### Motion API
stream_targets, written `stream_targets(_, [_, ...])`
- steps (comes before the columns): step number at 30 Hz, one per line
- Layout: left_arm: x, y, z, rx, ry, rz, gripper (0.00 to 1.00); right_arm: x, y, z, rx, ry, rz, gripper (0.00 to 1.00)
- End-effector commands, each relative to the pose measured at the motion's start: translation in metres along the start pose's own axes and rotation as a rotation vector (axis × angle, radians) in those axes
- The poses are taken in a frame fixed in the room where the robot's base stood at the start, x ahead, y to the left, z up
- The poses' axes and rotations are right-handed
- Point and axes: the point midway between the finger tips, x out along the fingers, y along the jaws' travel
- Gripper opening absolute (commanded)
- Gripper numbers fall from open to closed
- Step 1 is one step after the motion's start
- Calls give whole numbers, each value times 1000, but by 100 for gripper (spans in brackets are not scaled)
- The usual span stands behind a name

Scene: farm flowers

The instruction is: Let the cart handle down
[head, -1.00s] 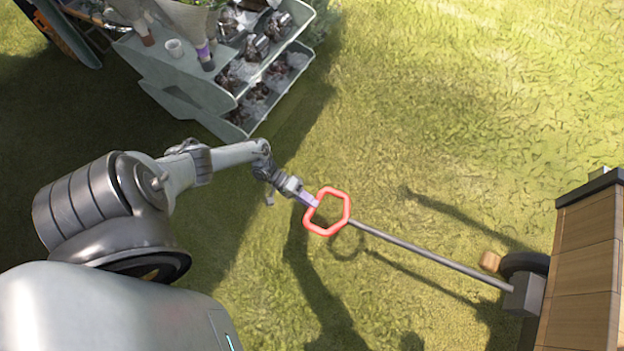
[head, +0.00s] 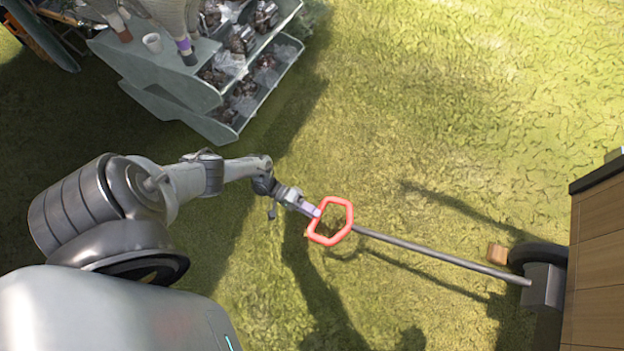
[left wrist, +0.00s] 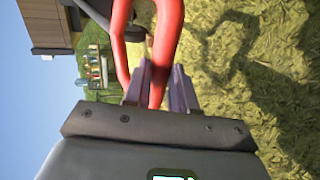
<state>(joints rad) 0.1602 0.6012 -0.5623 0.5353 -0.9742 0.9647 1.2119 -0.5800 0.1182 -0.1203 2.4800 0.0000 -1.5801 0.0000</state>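The cart handle is a red loop (head: 330,221) on the end of a long grey bar (head: 430,253) that runs right to the wooden cart (head: 600,255). It is held off the grass, and its shadow lies close below it. My left gripper (head: 311,210) is at the loop's left side. In the left wrist view the red loop (left wrist: 163,55) passes between the two purple fingers of the left gripper (left wrist: 163,88), which are closed around it. My right gripper is in neither view.
A small wooden block (head: 497,254) sits by the cart's dark wheel (head: 535,255). Open grass lies between shelf and cart.

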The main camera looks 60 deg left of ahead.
Motion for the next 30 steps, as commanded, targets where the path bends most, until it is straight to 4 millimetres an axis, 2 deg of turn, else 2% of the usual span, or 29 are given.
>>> stream_targets(1, [-1, 0, -1, 2, 2, -1, 33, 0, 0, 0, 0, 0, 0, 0])
stream_targets(4, [-1, 0, -1, 1, 2, -1, 48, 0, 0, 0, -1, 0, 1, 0])
stream_targets(5, [-1, 0, 0, 1, 2, -1, 50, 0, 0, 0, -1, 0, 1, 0])
stream_targets(13, [-1, 0, 0, 0, 0, 0, 50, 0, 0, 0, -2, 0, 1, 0])
stream_targets(17, [-7, 0, 0, 0, 0, -2, 50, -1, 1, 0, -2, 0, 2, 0])
stream_targets(23, [-34, 0, 0, 0, 0, -4, 50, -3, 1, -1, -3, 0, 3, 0])
stream_targets(30, [-76, -1, 0, 0, 0, -4, 50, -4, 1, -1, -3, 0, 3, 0])
